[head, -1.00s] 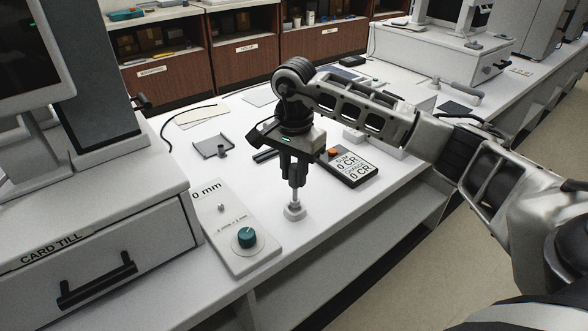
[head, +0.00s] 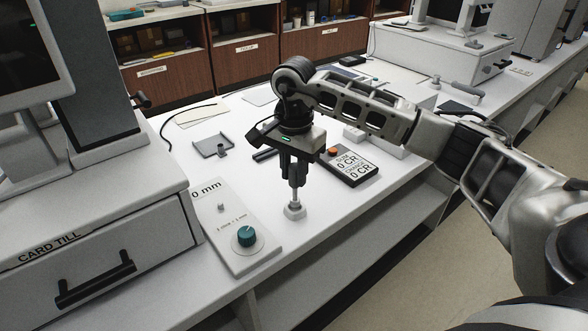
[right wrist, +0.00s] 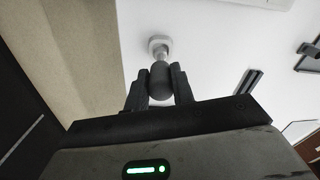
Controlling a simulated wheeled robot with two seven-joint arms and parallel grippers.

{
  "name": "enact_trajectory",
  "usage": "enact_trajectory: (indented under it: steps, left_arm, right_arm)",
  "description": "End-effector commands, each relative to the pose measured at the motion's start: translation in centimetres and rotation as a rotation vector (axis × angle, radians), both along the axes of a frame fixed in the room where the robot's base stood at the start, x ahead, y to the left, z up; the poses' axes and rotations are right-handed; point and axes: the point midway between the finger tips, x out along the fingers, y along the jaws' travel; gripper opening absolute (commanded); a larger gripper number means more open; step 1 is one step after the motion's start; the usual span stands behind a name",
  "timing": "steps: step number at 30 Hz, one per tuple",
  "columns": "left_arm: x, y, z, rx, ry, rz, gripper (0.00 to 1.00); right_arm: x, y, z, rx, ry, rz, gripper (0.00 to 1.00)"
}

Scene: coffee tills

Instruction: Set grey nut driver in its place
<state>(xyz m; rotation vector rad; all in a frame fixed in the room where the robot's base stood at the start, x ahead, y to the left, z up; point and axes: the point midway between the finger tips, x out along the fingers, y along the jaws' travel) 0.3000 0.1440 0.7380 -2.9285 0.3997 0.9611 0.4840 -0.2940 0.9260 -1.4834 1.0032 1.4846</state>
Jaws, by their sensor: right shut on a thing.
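My right gripper (head: 293,168) is over the white counter, pointing down, shut on the grey nut driver (head: 296,196). The driver stands about upright, its pale shaft showing below the fingers. In the right wrist view the dark grey handle (right wrist: 160,84) sits between the two fingers. My left gripper is not in view.
A panel with a teal knob (head: 246,237) lies left of the driver. A dark display box with an orange button (head: 350,166) lies to its right. A grey tray (head: 211,148) lies behind. The card till (head: 95,240) stands at left.

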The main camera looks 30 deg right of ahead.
Motion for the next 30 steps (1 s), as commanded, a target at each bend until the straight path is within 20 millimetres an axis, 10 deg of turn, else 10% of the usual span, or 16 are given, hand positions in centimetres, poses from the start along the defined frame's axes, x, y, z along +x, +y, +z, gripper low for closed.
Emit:
enact_trajectory:
  steps: [30]
  left_arm:
    - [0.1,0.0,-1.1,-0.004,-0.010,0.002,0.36]
  right_arm:
    - [0.0,0.0,-2.3,0.000,0.001,-0.001,0.02]
